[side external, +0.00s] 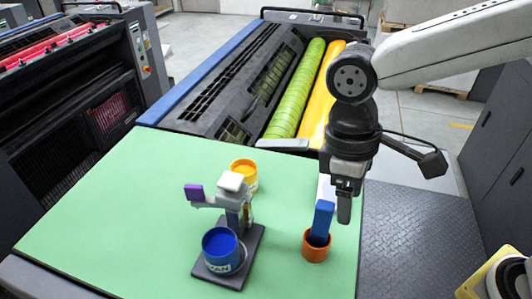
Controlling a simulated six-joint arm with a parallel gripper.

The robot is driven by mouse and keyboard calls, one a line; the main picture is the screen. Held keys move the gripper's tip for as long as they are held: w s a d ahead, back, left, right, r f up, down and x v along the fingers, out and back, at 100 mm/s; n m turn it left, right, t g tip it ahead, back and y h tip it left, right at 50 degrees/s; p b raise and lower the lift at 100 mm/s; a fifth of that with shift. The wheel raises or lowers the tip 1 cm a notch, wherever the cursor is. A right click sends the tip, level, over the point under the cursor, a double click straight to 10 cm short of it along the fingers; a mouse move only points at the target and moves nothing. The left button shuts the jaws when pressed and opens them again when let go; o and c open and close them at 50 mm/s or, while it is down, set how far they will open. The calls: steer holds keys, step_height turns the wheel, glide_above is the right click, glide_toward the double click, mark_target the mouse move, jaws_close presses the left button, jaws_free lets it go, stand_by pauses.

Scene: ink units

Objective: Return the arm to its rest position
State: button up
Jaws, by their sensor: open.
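My gripper (342,203) hangs at the right of the green work surface (130,215), pointing down, with its jaws open. It appears just above and slightly right of an orange cup (315,251). A blue bar-like piece (322,222) stands in the cup, tilted a little, with a pale part above it partly behind my gripper. The gripper overlaps this area in the picture, so I cannot tell whether it touches the piece. No rest position is marked in view.
A dark stand (254,262) carries a blue can (221,262) labelled CYAN, and has a white top (231,181) and purple block (194,192). A yellow can (245,166) is behind. Press rollers (298,90) lie farther back. The left of the green surface is clear.

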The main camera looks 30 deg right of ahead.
steer(key=w+d+f+m+t, duration=0.1)
steer(key=d+f+m+t, duration=0.1)
steer(key=d+f, duration=0.4)
steer(key=w+d+f+m+t, duration=0.2)
steer(key=d+f+m, duration=0.2)
steer(key=d, duration=1.1)
steer(key=shift+w+f+m+t, duration=0.3)
steer(key=shift+f+m+t, duration=0.1)
steer(key=shift+f, duration=0.55)
steer(key=shift+d, duration=0.1)
